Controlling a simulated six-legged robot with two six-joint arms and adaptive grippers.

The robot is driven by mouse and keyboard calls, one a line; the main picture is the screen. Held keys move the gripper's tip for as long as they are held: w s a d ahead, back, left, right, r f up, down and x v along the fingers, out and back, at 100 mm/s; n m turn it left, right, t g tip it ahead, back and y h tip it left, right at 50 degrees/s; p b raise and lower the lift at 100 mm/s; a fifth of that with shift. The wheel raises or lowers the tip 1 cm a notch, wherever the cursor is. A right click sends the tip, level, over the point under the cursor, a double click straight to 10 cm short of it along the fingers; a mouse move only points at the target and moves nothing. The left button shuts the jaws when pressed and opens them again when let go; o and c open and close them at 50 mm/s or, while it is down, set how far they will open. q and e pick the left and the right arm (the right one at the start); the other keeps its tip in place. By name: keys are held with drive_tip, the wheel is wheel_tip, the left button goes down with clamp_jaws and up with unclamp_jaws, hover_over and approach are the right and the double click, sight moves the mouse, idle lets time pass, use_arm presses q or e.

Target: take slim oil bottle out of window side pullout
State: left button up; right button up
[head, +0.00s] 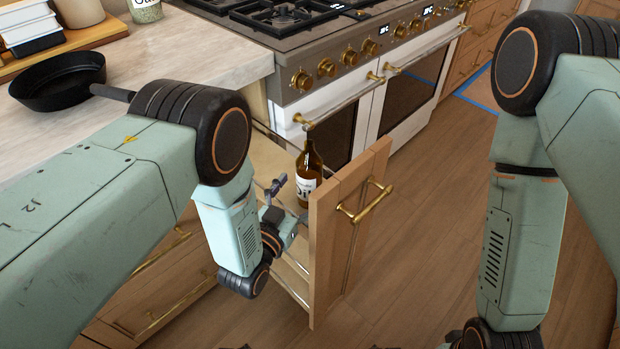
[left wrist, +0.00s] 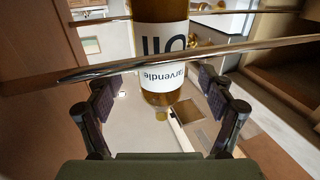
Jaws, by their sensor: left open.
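The slim oil bottle (head: 309,180) is dark amber with a white label and stands upright in the pullout, behind its wooden front. The window side pullout (head: 327,240) is drawn out beside the stove and has a brass handle and metal rails. My left gripper (head: 284,205) is open at the pullout's open side, next to the bottle. In the left wrist view the bottle (left wrist: 160,42) appears upside down, between and beyond the open fingers, with a metal rail crossing in front of it. I cannot tell whether the fingers touch it.
The stove (head: 350,75) with brass knobs stands behind the pullout. A black pan (head: 60,82) sits on the counter (head: 190,50) at the left, its handle near my left arm. Open wooden floor (head: 425,220) lies right of the pullout.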

sight(310, 142)
use_arm(q)
drive_tip(key=shift+b+x, duration=0.45)
drive_tip(key=shift+x, duration=1.75)
drive_tip(key=c, duration=1.5)
drive_tip(key=shift+r, duration=0.1)
wheel_tip(310, 142, up, 8)
drive_tip(key=p, duration=0.4)
drive_tip(key=shift+r, duration=0.2)
drive_tip(key=shift+r+p, duration=0.75)
drive_tip(key=shift+p, duration=0.2)
